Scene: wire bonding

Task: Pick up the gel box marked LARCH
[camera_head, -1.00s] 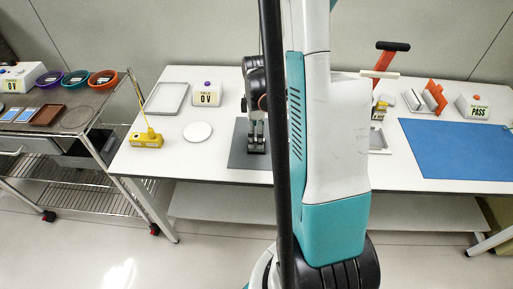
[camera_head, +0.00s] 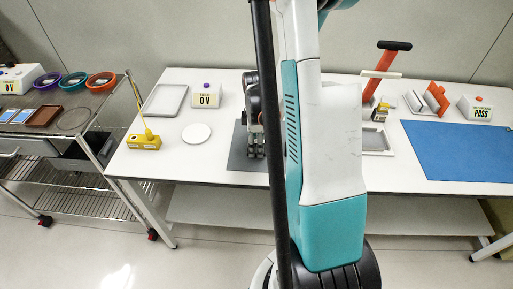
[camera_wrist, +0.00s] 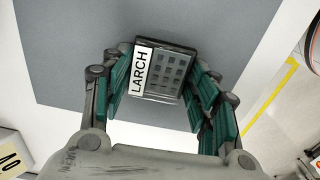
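The gel box marked LARCH (camera_wrist: 170,72) is a dark box with a grid of squares and a white label along its left side in the wrist view. It lies over the grey mat (camera_wrist: 75,55). My gripper (camera_wrist: 166,78) has its teal-padded fingers on either side of the box, close to its edges; firm contact cannot be made out. In the head view my gripper (camera_head: 256,151) points down at the grey mat (camera_head: 240,162), and the box is not distinguishable there.
A shallow tray (camera_head: 376,141) and a blue mat (camera_head: 460,150) lie to the right. My arm hides the table's middle.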

